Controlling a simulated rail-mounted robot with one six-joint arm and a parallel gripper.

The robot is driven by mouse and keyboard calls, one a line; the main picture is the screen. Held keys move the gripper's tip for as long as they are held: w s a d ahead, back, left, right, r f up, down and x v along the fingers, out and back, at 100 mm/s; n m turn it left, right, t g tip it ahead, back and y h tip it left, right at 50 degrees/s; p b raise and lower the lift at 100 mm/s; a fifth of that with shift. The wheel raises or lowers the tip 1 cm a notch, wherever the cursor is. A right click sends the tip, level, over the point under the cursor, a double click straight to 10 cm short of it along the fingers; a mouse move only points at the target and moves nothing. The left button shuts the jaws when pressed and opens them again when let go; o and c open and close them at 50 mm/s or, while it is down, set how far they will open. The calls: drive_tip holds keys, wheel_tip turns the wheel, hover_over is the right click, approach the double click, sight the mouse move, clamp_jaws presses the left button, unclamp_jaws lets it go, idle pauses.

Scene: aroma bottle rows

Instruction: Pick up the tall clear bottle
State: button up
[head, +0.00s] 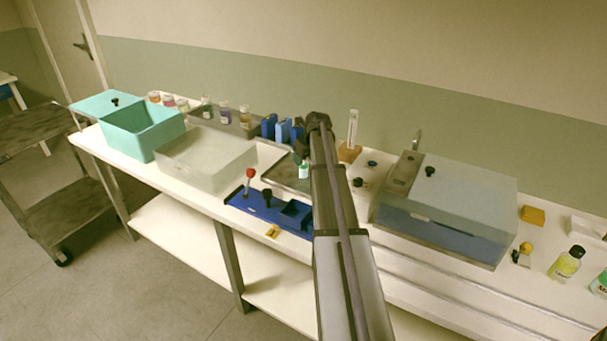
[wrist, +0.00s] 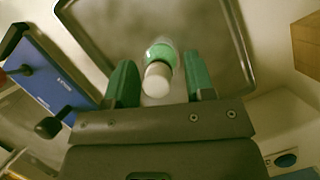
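A clear bottle with a white cap and a green label or band (wrist: 161,54) stands on a grey metal tray (wrist: 112,22). In the wrist view its cap shows between the two green fingers of my gripper (wrist: 158,62). The fingers are open, with a gap visible on both sides of the bottle. In the head view the bottle (head: 304,172) shows beside my arm, partly hidden, on the tray (head: 284,176). My fingers are hidden in that view. How far down the bottle they reach is unclear.
A blue tray (head: 262,212) with a red-topped tool lies to the left. Blue holders (head: 283,131) and a wooden block with an upright tube (head: 351,143) stand behind. A lidded bath (head: 450,205) is on the right, a translucent bin (head: 205,160) on the left.

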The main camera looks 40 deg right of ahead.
clamp_jaws()
drive_tip(key=shift+r, duration=0.1)
wheel_tip(320, 180, up, 10)
drive_tip(key=p, duration=1)
drive_tip(key=shift+r, duration=0.1)
